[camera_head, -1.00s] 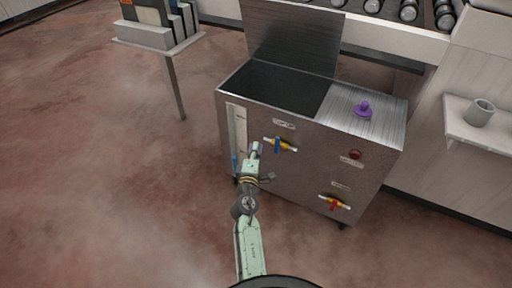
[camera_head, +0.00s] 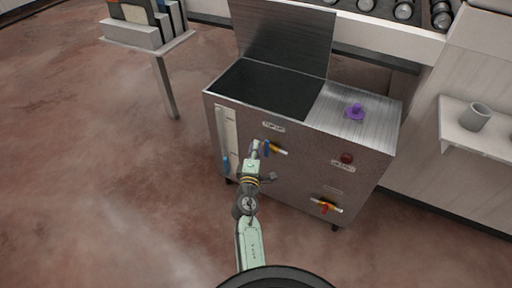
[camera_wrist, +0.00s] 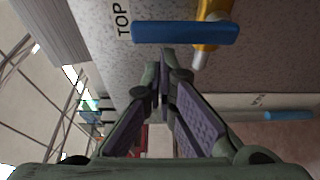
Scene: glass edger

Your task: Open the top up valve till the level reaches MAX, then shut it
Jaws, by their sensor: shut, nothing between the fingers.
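The top up valve has a blue lever handle (camera_head: 266,148) on a yellow body (camera_head: 278,151), on the front of the steel tank (camera_head: 300,165) below the "TOP UP" label. In the wrist view the blue handle (camera_wrist: 185,32) lies crosswise to the valve's pipe. My gripper (camera_head: 256,147) is shut and empty, just left of the handle. In the wrist view the fingertips (camera_wrist: 166,62) are close to the handle; contact cannot be told. The level gauge (camera_head: 231,128) is a pale strip at the tank's left front, with blue only in its lower part. The MAX mark is not readable.
A second valve with a red handle (camera_head: 324,208) is low on the tank's right. A red button or lamp (camera_head: 347,157) sits above it. A purple knob (camera_head: 355,111) stands on the lid. A stand (camera_head: 150,38) is at left, a shelf with a cup (camera_head: 475,117) at right.

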